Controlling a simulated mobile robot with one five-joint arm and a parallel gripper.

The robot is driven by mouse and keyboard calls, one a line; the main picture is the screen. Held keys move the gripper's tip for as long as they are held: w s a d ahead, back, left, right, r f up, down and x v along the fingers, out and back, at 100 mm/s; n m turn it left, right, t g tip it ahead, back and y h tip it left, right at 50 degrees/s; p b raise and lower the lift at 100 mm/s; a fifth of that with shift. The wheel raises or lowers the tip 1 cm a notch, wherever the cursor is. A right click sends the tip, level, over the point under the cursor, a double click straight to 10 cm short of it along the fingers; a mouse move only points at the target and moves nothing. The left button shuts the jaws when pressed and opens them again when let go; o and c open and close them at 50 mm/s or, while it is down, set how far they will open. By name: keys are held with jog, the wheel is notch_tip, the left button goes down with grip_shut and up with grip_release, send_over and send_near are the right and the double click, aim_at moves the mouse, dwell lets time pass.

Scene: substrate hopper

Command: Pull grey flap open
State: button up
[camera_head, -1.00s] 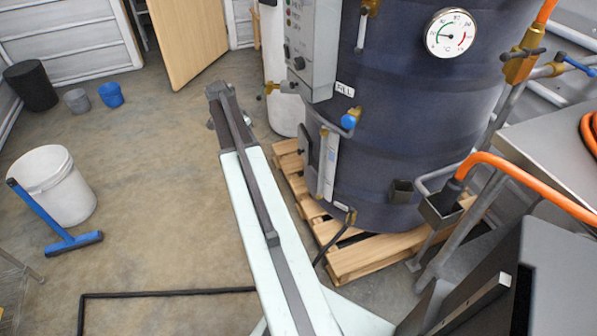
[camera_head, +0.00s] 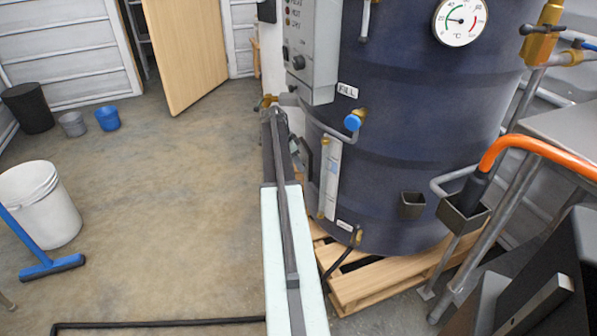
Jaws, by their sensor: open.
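A dark grey flat plate low on the left side of the dark blue tank (camera_head: 400,120) shows as a narrow strip (camera_head: 308,160) beside the gauge tube; I take it for the grey flap. My arm covers much of it, and I cannot tell whether it is open. My arm reaches forward from the bottom of the view. My gripper (camera_head: 277,114) is at its far end, open, just left of the tank and the plate. Its fingertips are largely hidden, and I cannot tell whether they touch anything.
A control box (camera_head: 312,45), a blue-knobbed valve (camera_head: 352,122) and a gauge tube (camera_head: 329,180) are near my gripper. The tank stands on a wooden pallet (camera_head: 375,290). A white bucket (camera_head: 45,205) and a blue squeegee (camera_head: 50,268) are at left. The floor between is clear.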

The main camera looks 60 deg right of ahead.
jog(key=shift+s+d+f, duration=0.1)
jog(key=shift+d+f, duration=0.05)
jog(key=shift+f, duration=0.4)
jog(key=shift+r, duration=0.15)
grip_shut()
jog(key=shift+s, duration=0.1)
dwell(0.7)
jog(key=shift+d, duration=0.15)
